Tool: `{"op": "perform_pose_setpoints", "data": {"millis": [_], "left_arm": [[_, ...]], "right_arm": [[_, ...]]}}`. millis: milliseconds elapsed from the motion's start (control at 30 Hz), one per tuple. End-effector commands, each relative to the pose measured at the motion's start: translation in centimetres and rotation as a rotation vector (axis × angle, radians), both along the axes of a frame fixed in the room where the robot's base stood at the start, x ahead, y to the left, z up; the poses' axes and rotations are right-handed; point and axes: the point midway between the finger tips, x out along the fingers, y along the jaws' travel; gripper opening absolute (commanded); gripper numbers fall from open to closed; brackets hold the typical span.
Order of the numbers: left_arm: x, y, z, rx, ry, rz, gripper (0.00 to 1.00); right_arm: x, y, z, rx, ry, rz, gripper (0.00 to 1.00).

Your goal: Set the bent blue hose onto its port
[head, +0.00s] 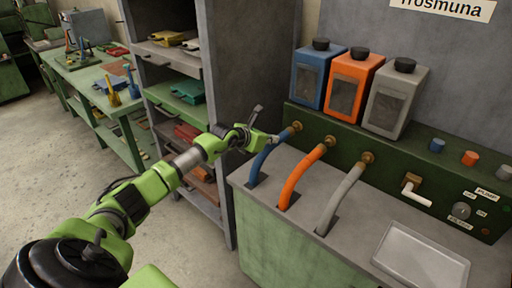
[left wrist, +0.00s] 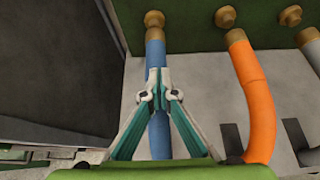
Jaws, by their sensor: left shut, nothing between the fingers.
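The blue hose (head: 258,163) rises from a slot in the grey bench top and curves up to a brass port (head: 295,126) on the green panel. In the left wrist view the blue hose (left wrist: 156,50) runs straight up to its brass fitting (left wrist: 154,20), in line with the port; I cannot tell how fully it is seated. My left gripper (head: 270,138) is shut and empty, just over the hose near its upper part. Its fingertips (left wrist: 156,74) hide a piece of the hose. My right gripper is not in view.
An orange hose (head: 300,177) and a grey hose (head: 342,195) stand to the right of the blue one. Blue, orange and grey tanks (head: 352,80) stand above the panel. A shelf unit (head: 232,60) stands close behind my left arm.

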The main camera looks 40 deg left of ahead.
Motion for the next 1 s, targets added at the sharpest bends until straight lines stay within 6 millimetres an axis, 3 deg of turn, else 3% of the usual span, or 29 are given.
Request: {"op": "perform_pose_setpoints", "data": {"millis": [33, 267, 600, 1000], "left_arm": [[-0.8, 0.4, -0.6, 0.003, 0.014, 0.0, 0.0], [-3.7, 0.5, 1.2, 0.004, 0.011, -0.002, 0.0], [-8.0, 0.9, 4.0, 0.003, 0.008, 0.0, 0.0], [-8.8, 0.8, 4.8, -0.001, 0.005, 0.0, 0.0]], "right_arm": [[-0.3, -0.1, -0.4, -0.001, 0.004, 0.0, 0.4], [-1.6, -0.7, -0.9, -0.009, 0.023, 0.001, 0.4], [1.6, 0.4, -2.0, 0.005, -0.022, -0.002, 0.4], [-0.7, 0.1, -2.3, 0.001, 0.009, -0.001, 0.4]]}}
